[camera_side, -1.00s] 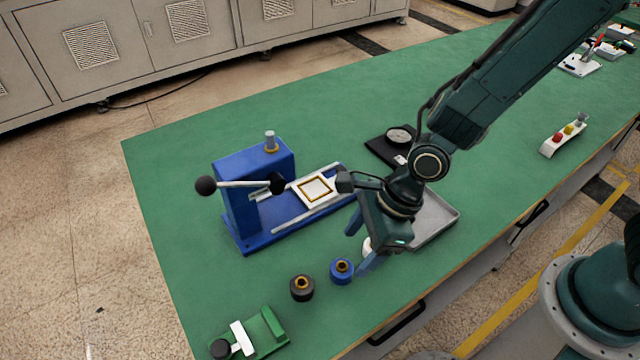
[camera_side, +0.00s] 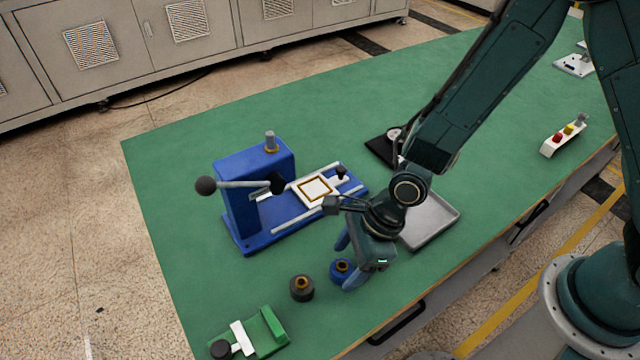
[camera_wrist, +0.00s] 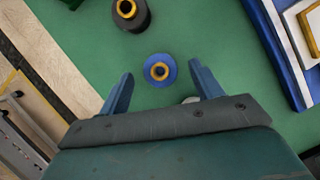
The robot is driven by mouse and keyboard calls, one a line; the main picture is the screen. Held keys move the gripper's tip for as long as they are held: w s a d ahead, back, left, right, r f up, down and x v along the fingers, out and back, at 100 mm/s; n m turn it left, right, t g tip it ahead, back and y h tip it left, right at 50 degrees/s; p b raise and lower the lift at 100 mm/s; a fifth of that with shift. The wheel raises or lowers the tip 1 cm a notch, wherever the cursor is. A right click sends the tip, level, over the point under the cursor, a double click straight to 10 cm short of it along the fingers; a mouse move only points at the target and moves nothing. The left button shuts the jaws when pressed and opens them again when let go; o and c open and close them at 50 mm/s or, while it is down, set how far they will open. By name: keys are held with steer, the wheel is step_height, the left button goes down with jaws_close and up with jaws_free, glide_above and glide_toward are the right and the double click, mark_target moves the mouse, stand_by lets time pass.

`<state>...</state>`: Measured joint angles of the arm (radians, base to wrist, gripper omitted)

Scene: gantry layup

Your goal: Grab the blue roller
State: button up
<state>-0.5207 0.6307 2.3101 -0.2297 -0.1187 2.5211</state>
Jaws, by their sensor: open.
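The blue roller (camera_side: 341,270) stands upright on the green table, a short blue cylinder with a brass-coloured top. My gripper (camera_side: 346,262) is open, with its blue fingers low around the roller's place in the side view; one finger partly covers the roller. In the wrist view the roller (camera_wrist: 159,70) lies between and slightly beyond the two open fingertips (camera_wrist: 162,78), with green gaps on both sides. I cannot tell from these views how far above the table the fingertips are.
A black roller (camera_side: 302,288) stands close to the left of the blue one. A blue press (camera_side: 232,200) with a lever is behind. A green fixture (camera_side: 265,335) is at the front left, a grey tray (camera_side: 432,222) to the right. A pale object (camera_wrist: 190,100) is partly hidden by my gripper.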

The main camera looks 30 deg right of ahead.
steer(key=shift+w+a+f, duration=0.1)
steer(key=shift+a+f, duration=0.1)
steer(key=shift+f, duration=0.4)
steer(key=shift+c, duration=0.3)
steer(key=c, duration=1)
